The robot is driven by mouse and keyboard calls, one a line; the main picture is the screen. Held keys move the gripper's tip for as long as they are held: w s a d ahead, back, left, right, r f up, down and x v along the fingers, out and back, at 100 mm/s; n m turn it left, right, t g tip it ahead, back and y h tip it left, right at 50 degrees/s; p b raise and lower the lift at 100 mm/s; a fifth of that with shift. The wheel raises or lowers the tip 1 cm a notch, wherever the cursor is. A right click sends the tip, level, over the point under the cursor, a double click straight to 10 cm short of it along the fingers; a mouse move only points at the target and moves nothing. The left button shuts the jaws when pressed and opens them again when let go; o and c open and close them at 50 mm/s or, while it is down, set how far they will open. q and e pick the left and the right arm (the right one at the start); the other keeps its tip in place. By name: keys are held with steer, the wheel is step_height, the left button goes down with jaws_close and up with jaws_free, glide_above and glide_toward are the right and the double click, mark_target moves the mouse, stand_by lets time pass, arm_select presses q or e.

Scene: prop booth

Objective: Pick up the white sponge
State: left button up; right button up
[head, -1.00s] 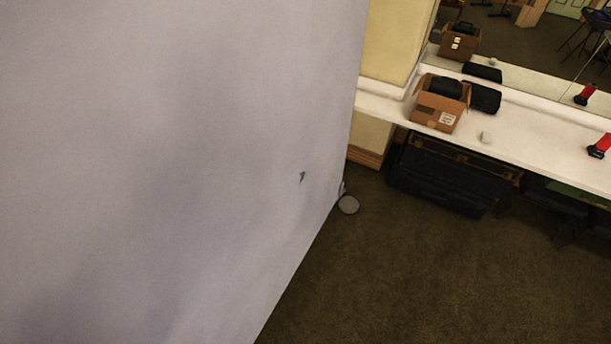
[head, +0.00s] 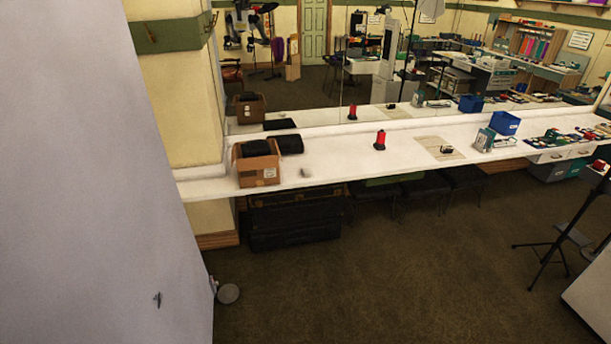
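A small whitish lump (head: 306,173) lies near the front edge of the long white counter (head: 340,158), right of the cardboard box. It may be the white sponge, but it is too small to tell. Neither my left nor my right gripper is in view.
The cardboard box (head: 257,170), a black case (head: 287,144), a red object (head: 380,140) and a blue bin (head: 505,123) stand on the counter. A pale wall panel (head: 90,190) fills the left. Brown floor (head: 390,260) is open in front; a tripod (head: 548,250) stands at right.

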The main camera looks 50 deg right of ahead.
steer(key=shift+o, duration=0.3)
steer(key=o, duration=0.7)
